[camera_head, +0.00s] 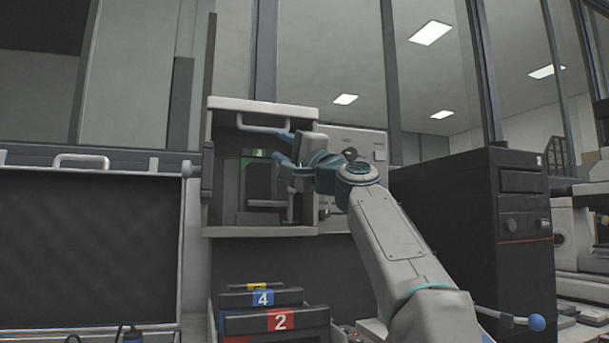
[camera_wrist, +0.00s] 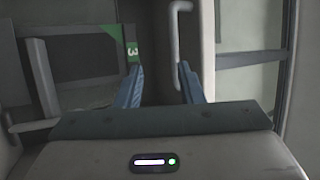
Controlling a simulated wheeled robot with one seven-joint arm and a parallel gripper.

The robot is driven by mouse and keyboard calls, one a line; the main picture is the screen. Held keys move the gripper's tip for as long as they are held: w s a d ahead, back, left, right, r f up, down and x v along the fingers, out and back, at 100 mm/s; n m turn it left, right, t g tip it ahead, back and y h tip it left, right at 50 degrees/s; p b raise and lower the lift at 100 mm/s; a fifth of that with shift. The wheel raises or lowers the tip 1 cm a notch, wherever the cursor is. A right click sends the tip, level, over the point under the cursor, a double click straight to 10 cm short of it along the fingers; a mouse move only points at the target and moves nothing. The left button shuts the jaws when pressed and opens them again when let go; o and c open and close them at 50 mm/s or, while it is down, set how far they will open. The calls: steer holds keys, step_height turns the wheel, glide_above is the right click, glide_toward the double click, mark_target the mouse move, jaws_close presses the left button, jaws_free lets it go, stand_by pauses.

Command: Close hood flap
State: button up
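The press hood is a pale box (camera_head: 212,190) with an open front, left of centre in the head view. Its flap (camera_head: 262,104) appears raised along the top, with a pale bar handle (camera_head: 262,126) below it. The handle also shows in the wrist view (camera_wrist: 174,40), upright, its lower end close to the right finger. My gripper (camera_head: 283,148) is at the right side of the opening, its two blue fingers apart. In the wrist view my gripper (camera_wrist: 160,88) is open with nothing clearly between the fingers. I cannot tell whether the right finger touches the handle.
A green-cornered dark frame marked 3 (camera_wrist: 85,55) sits inside the hood. A control panel (camera_head: 368,146) adjoins the hood at right. A black computer tower (camera_head: 475,220) stands further right, an open case (camera_head: 85,245) at left, and numbered boxes (camera_head: 275,322) below.

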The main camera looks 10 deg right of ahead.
steer(key=b+v, duration=0.3)
steer(key=v, duration=0.4)
steer(key=shift+s, duration=0.2)
